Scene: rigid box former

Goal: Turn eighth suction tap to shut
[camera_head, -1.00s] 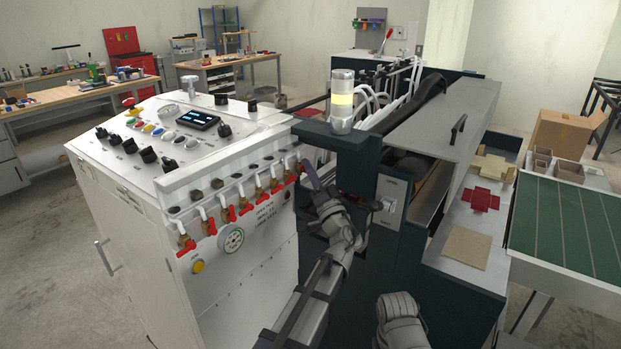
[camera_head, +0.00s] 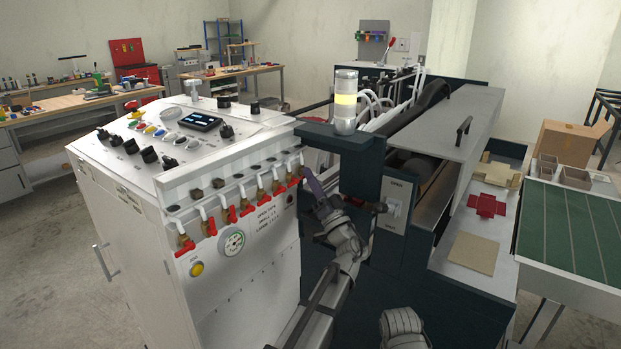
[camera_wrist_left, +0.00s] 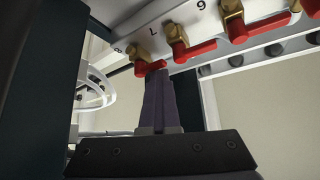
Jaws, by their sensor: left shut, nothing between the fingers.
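A row of brass taps with red levers runs along the white cabinet's front panel. The eighth suction tap (camera_head: 302,160) is at the right end of the row; in the left wrist view it shows beside the label 8, with its red lever (camera_wrist_left: 150,67) short and partly behind my fingers. My left gripper (camera_head: 306,172) is shut and empty, its dark fingertips (camera_wrist_left: 158,73) right at that lever; I cannot tell whether they touch. The seventh tap (camera_wrist_left: 178,40) and the sixth tap (camera_wrist_left: 234,18) show their red levers lying along the panel. My right gripper is out of view.
A pressure gauge (camera_head: 232,243) and a yellow button (camera_head: 197,269) sit below the taps. A dark post with a lit beacon (camera_head: 345,100) stands close right of the eighth tap, near my left arm. A switch panel (camera_head: 394,205) is further right.

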